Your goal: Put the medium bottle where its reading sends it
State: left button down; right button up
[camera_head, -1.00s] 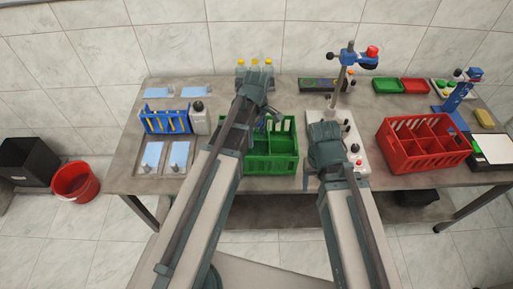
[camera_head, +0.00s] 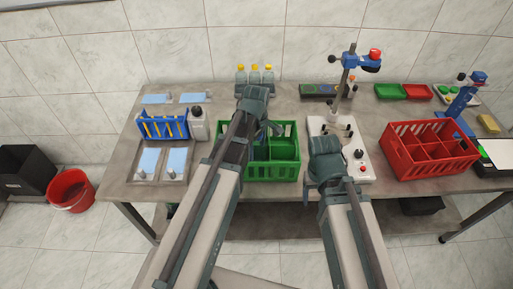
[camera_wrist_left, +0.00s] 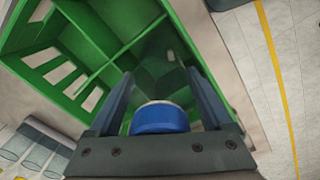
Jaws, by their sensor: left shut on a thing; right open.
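My left gripper (camera_wrist_left: 160,85) is shut on a bottle with a blue cap (camera_wrist_left: 160,118); the body looks clear and is mostly hidden below the cap. In the left wrist view, the bottle is over or inside a compartment of the green crate (camera_wrist_left: 88,15); I cannot tell how deep. In the head view, the left gripper (camera_head: 276,128) is at the left part of the green crate (camera_head: 273,172), with its bottle mostly hidden by the arm. My right gripper (camera_head: 326,152) is open beside the white stand base (camera_head: 350,157), its fingers largely hidden.
A red divided crate (camera_head: 398,165) stands to the right. Yellow-capped bottles (camera_head: 254,78) stand at the back. A blue rack (camera_head: 163,127) and a black-capped bottle (camera_head: 198,123) stand left. Green (camera_head: 390,91) and red (camera_head: 417,91) trays lie at the back right.

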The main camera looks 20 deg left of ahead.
pick_arm(q)
jog(key=shift+c, duration=0.3)
grip_release()
notch_tip(320, 180, up, 12)
jog(key=p, duration=1.2)
jog(key=shift+r, duration=0.15)
jog(key=s+d+m, duration=0.5)
jog(key=s+m, duration=0.2)
jog(key=m, duration=0.2)
jog(key=s+d+m+y, duration=0.1)
jog(key=s+d+m, duration=0.4)
jog(key=s+m, duration=0.2)
jog(key=shift+s+d+m, duration=0.15)
jog(key=shift+d+m, duration=0.1)
jog(key=shift+m, duration=0.95)
